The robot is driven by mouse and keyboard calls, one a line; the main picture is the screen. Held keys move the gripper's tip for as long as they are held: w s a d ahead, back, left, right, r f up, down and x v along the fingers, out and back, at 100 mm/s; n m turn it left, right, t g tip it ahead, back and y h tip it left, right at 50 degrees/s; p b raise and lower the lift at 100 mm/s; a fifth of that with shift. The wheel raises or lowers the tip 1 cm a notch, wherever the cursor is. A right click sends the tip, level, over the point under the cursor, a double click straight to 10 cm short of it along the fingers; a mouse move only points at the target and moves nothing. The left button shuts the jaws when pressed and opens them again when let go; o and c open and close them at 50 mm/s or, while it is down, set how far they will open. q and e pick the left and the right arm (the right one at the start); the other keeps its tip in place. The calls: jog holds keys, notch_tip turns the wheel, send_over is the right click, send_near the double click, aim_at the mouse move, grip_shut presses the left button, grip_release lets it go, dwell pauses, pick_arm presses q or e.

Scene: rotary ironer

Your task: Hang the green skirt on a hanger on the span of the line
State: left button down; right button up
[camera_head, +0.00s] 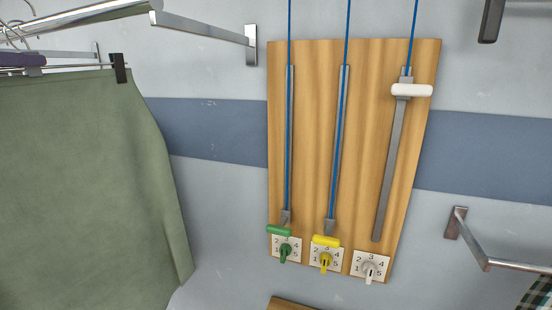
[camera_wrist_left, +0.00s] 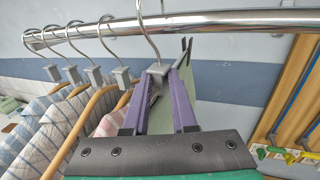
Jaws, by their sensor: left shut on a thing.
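The green skirt (camera_head: 85,185) hangs upright at the left of the head view, held at its waist by a black clip (camera_head: 119,68) on a thin hanger bar. My left gripper (camera_head: 24,61) shows as a purple piece at the left edge. In the left wrist view, its purple fingers (camera_wrist_left: 157,80) are shut on the grey block (camera_wrist_left: 157,68) of the skirt's hanger. The hanger's hook (camera_wrist_left: 149,35) rises to the metal rail (camera_wrist_left: 220,21); I cannot tell whether it bears on it. Only part of the skirt (camera_wrist_left: 220,115) shows there. My right gripper is out of view.
Several hangers with striped shirts (camera_wrist_left: 50,120) hang left of my gripper. A wooden wall board (camera_head: 312,140) carries blue cords, a green handle (camera_head: 279,231), a yellow handle (camera_head: 326,241) and a white handle (camera_head: 411,90). A metal bracket (camera_head: 470,235) sticks out at the right.

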pick_arm(q)
jog(key=s+b, duration=0.1)
jog(key=s+a+b, duration=0.1)
jog(key=s, duration=0.1)
jog(key=shift+s+a, duration=0.2)
jog(key=shift+s, duration=0.1)
jog(key=shift+w+r, duration=0.1)
